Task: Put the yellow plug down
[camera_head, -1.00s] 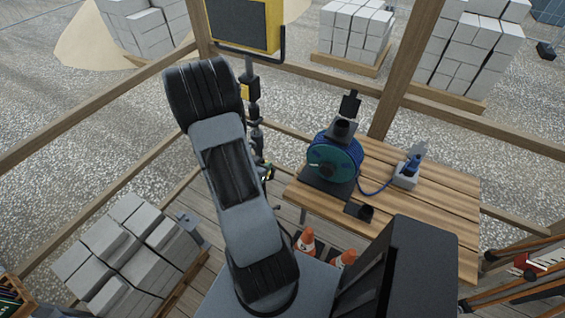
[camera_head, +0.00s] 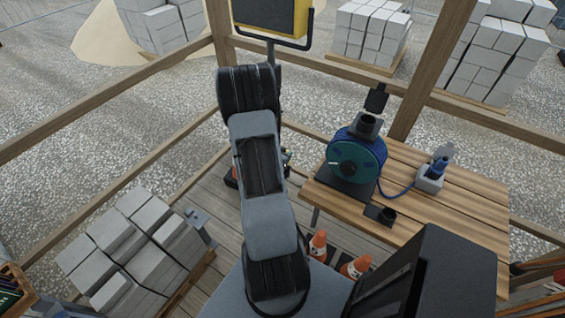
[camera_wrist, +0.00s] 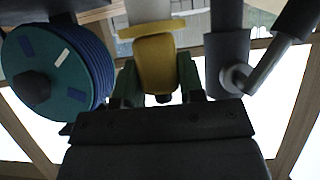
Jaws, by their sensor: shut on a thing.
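The yellow plug (camera_wrist: 157,66) is between the two fingers of my gripper (camera_wrist: 160,88) in the wrist view. The fingers are shut on its sides and it is held clear of any surface that I can see. In the head view my own arm hides the gripper and the yellow plug.
A wooden table (camera_head: 455,225) stands at the right. It bears a blue cable reel (camera_head: 357,163), also in the wrist view (camera_wrist: 45,78), and a white socket box (camera_head: 430,181) with a blue plug (camera_head: 438,166). Traffic cones (camera_head: 318,246) stand below. Grey blocks (camera_head: 125,245) are stacked at left.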

